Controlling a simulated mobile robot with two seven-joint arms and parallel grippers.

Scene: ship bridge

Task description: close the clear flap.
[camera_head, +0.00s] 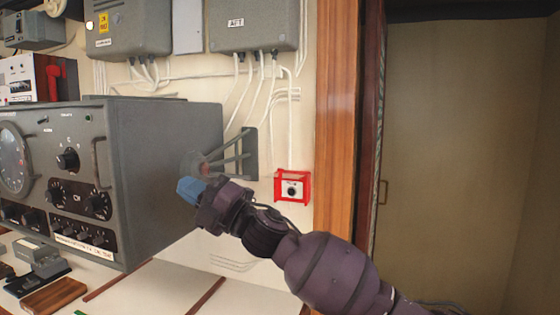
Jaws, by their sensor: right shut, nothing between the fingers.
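A small see-through piece (192,162), which looks like the clear flap, shows by the right side of the grey console, with a reddish part behind it. Its lower part is close to my gripper in the picture, and I cannot tell whether it is open or shut. My right gripper (188,190) comes in from the lower right. Its blue fingertips are shut and empty, just below the see-through piece. I cannot tell whether they touch it. My left gripper is not in view.
The grey console (165,150) with dials and knobs fills the left. A grey bracket (250,155) and a red-framed switch box (292,172) are on the wall. Grey boxes with white cables hang above. A wooden door post (337,110) stands to the right.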

